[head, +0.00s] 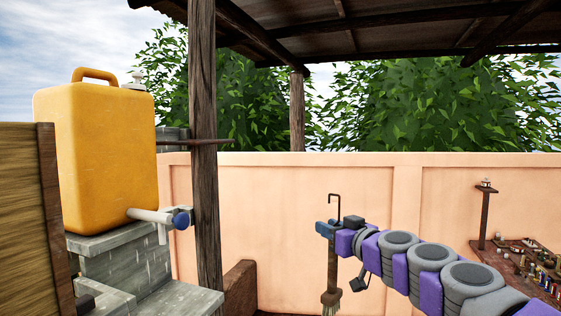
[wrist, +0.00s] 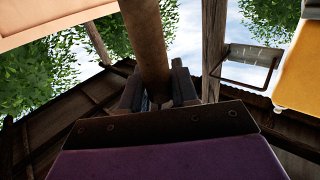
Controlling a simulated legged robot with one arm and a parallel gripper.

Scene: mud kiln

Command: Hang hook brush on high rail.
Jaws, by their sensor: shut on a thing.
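The hook brush (head: 332,262) hangs upright in my gripper (head: 326,229) in the head view. Its thin dark hook rises above the jaws and its bristles point down. My gripper is shut on its handle. In the wrist view the brown handle (wrist: 148,42) runs between the two dark fingers (wrist: 158,90); the hook cannot be made out there. A dark horizontal rail (head: 177,142) crosses the wooden post (head: 205,190) to the left of my gripper in the head view. The brush is apart from it, with its hook lower in the picture than the rail.
A yellow jerrycan (head: 95,150) with a tap stands on a grey stepped block (head: 120,270) left of the post. A peach wall (head: 420,195) runs behind. A table (head: 520,252) with small items is at the right. A roof (head: 390,30) covers the top.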

